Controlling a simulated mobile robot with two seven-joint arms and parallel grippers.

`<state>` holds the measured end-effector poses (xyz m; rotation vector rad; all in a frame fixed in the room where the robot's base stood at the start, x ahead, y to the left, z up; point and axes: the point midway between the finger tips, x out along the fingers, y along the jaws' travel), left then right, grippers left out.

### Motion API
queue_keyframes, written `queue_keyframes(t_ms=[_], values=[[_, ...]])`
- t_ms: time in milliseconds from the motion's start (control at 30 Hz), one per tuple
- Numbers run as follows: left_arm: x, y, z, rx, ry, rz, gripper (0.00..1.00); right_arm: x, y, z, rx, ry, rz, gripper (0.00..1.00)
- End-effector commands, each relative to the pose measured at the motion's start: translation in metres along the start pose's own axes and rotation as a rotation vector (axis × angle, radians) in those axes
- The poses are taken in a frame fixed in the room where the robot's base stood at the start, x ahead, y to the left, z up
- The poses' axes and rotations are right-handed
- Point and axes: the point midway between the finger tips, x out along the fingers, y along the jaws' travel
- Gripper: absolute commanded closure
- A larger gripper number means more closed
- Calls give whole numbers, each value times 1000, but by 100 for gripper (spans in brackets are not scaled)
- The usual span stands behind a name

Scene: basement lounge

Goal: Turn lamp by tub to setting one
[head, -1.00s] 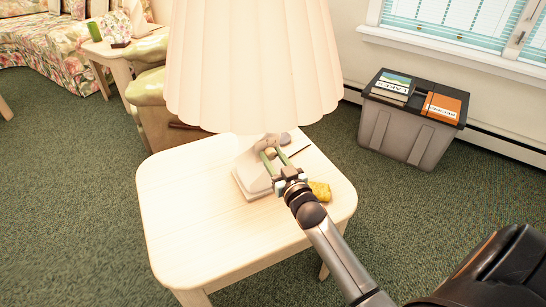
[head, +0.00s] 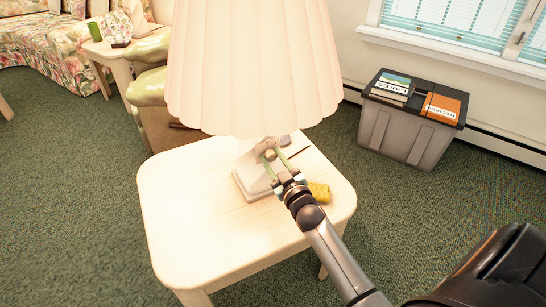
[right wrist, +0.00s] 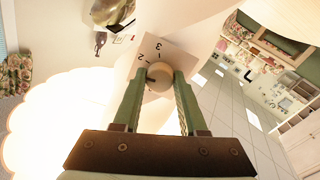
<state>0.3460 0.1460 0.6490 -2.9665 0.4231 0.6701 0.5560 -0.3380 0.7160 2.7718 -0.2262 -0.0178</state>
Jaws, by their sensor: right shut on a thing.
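The lamp (head: 250,70) has a pleated cream shade and stands on a pale side table (head: 185,215). Its shade looks lit and glows white in the right wrist view (right wrist: 55,125). A round pale knob (right wrist: 160,77) sits on the lamp's dial plate, where the numerals 2 and 3 can be read. A dark mark shows on the knob's left side; I cannot tell the exact setting. My right gripper (head: 270,158), also in the right wrist view (right wrist: 159,80), is shut on the knob with one green finger on each side. My left gripper is out of view. The grey tub (head: 405,130) stands right of the table.
A yellow object (head: 319,192) lies on the table close to my right gripper. Books (head: 442,105) lie on the tub's black lid under the window. An armchair (head: 150,85) stands behind the table at left. The table's front left is clear.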

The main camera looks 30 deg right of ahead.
Motion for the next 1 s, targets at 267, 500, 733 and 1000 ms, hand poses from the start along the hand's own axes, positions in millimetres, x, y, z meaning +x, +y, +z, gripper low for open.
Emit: queue_keyframes(t_ms=[267,500,733,1000], values=[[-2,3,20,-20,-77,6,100,0,0,0,-245,11,1,100],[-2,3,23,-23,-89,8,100,0,0,1,-408,18,2,100],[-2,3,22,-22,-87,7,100,0,0,1,-499,24,2,100],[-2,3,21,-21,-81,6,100,0,0,1,-534,26,2,100]])
